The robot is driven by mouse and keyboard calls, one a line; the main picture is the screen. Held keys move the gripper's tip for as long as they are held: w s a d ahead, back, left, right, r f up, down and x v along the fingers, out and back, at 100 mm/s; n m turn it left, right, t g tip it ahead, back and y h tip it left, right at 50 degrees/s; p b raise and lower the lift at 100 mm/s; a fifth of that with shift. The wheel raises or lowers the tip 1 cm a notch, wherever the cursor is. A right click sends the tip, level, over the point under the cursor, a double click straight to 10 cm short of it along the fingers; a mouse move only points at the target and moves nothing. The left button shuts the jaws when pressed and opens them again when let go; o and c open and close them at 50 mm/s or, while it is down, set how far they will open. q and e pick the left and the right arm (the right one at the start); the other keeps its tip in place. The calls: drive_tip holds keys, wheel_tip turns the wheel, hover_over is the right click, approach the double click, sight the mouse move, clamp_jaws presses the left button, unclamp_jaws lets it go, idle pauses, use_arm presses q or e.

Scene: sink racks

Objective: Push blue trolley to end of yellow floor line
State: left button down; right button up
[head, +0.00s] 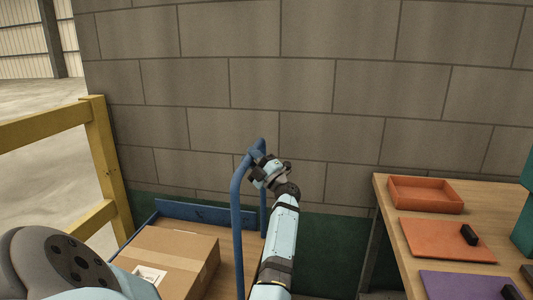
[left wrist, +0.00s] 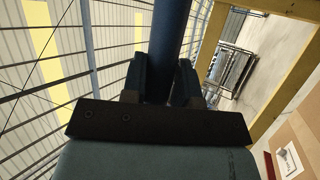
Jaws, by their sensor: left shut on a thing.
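The blue trolley (head: 238,220) stands below the block wall in the head view, with an upright tubular handle and a low blue edge at its far side. My left gripper (head: 259,162) is shut on the handle near its top. In the left wrist view the blue handle tube (left wrist: 171,38) runs between the two fingers of my left gripper (left wrist: 166,80). A brown cardboard box (head: 175,256) rests on the trolley's deck. The yellow floor line cannot be made out in either view. My right gripper is out of view.
A yellow railing (head: 98,150) stands left of the trolley. A grey block wall (head: 280,85) is behind it. At right, a wooden table (head: 385,205) holds an orange tray (head: 425,194), an orange board (head: 440,240) and a purple board (head: 465,286). Open floor lies beyond the railing.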

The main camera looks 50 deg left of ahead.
use_arm(q)
drive_tip(key=shift+s+a, duration=0.3)
drive_tip(key=shift+a, duration=0.05)
drive_tip(key=shift+s+a, duration=0.1)
drive_tip(key=shift+a, duration=0.05)
drive_tip(key=c, duration=1)
unclamp_jaws()
drive_tip(key=shift+s+a, duration=0.1)
drive_tip(key=shift+o, duration=0.6)
